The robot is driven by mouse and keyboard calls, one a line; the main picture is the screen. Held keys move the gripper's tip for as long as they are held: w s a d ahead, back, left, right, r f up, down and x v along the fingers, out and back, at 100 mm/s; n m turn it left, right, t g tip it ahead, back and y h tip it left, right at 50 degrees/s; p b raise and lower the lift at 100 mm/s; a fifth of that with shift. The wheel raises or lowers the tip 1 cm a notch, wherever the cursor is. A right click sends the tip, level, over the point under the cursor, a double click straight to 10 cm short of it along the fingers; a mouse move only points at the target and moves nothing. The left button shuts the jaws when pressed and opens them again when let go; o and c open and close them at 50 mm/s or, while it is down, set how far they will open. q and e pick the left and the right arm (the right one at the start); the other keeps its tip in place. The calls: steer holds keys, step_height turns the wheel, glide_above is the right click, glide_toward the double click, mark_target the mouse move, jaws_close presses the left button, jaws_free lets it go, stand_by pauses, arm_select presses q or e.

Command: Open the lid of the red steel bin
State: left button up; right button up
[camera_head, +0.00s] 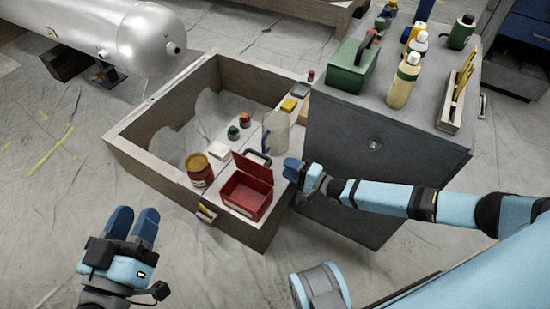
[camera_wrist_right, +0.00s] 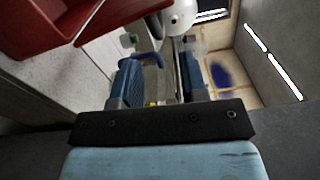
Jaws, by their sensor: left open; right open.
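The red steel bin (camera_head: 243,208) sits at the front right part of the wooden box's top. Its red lid (camera_head: 257,172) stands raised at the back, and the inside of the bin shows. The bin's red metal (camera_wrist_right: 40,28) also fills the upper left of the right wrist view. My right gripper (camera_head: 303,169) is open and empty just to the right of the lid, apart from it in the head view; its blue fingers show in the right wrist view (camera_wrist_right: 160,80). My left gripper (camera_head: 133,222) is open and empty over the floor at the lower left.
The wooden box (camera_head: 150,165) holds a brown jar (camera_head: 199,172), small capped pots and a clear jug (camera_head: 276,130) near the bin. A grey cabinet (camera_head: 390,150) with bottles and a green toolbox (camera_head: 352,66) stands right. A metal tank (camera_head: 130,32) lies behind. Floor at left is clear.

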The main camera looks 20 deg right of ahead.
arm_select(q)
step_height(320, 180, up, 2)
steer(key=shift+a+r+t+p, duration=0.1)
steer(key=shift+a+t+p, duration=0.05)
steer(key=shift+t+p, duration=0.35)
arm_select(e)
steer(key=v, duration=0.6)
